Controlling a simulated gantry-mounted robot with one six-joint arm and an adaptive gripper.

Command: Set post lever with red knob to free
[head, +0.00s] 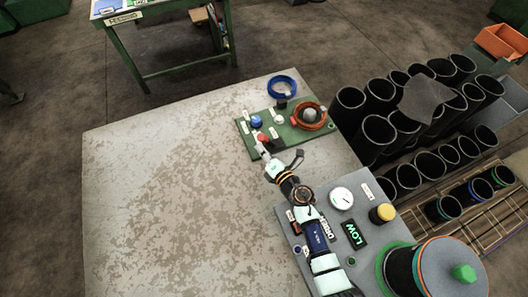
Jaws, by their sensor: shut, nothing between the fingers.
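The red knob (262,138) shows at the front edge of a green board (246,139) on the table, with its lever mostly hidden. My gripper (262,151) is shut and empty. Its tip is right by the red knob on the near side; I cannot tell whether they touch. A blue knob (257,121) and a pale grey knob (279,119) are also on the board, behind the red one. Small white labels lie around the knobs, too small to read, so the lever's setting cannot be told.
A grey panel (376,234) has a gauge, a yellow button and a "LOW" display. Black sleeves (379,131) stand at right. The table's left side (160,200) is clear.

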